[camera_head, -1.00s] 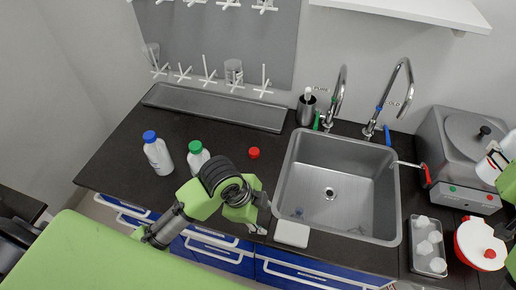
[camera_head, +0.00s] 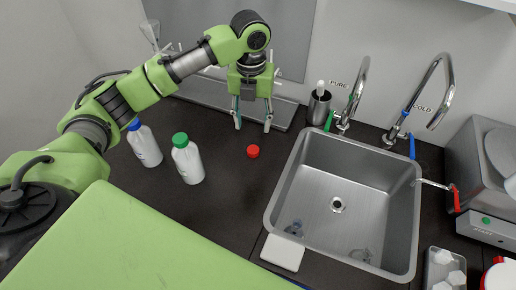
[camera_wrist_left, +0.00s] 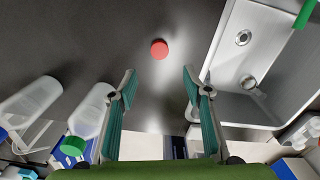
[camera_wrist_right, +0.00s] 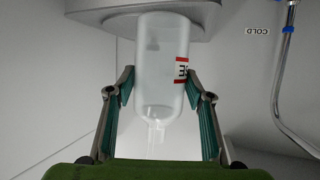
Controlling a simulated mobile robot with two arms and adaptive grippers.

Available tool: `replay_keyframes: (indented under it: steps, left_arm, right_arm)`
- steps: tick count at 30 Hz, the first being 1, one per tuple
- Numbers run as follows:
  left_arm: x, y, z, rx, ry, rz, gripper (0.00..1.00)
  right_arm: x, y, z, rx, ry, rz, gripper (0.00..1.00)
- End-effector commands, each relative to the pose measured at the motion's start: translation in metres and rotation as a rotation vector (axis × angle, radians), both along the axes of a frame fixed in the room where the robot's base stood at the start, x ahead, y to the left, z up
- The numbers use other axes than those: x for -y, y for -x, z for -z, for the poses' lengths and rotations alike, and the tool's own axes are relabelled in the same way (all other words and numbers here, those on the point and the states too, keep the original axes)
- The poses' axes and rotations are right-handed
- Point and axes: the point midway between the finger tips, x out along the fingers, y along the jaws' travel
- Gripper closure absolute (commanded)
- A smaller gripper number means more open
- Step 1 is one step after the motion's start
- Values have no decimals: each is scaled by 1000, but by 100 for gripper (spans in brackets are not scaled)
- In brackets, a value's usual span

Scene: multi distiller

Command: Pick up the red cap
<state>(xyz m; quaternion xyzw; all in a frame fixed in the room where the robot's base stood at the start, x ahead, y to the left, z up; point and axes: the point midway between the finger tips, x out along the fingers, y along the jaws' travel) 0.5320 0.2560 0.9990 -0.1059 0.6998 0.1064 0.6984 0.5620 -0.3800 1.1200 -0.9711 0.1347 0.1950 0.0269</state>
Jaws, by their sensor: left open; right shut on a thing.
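The red cap (camera_head: 253,151) lies on the dark counter, left of the sink. My left gripper (camera_head: 253,124) is open and empty, pointing down above the counter, a little behind the cap in the head view. In the left wrist view the red cap (camera_wrist_left: 159,49) shows beyond and between the open fingertips (camera_wrist_left: 159,75), apart from them. In the right wrist view my right gripper (camera_wrist_right: 160,82) is shut on a clear bottle (camera_wrist_right: 158,95) with a red and white label. My right gripper is outside the head view.
A blue-capped bottle (camera_head: 146,146) and a green-capped bottle (camera_head: 187,162) stand left of the cap. The steel sink (camera_head: 335,215) is to the right, with taps behind it. A white block (camera_head: 282,253) lies at the sink's front left. A metal tray (camera_head: 290,112) runs along the wall.

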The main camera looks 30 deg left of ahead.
Motion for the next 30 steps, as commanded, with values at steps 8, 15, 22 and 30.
replay_keyframes:
  steps: [8,15,22,30]
  left_arm:
    - [-2,1,34,-8,-2,11,55]
    - [-2,0,63,-3,-1,11,55]
    - [0,0,84,-6,0,10,55]
    - [0,-1,116,-3,-1,11,55]
  right_arm:
    - [0,0,-12,6,2,0,64]
    - [0,0,-17,6,2,0,64]
    - [0,0,-30,6,2,0,64]
    - [0,0,-36,6,2,0,64]
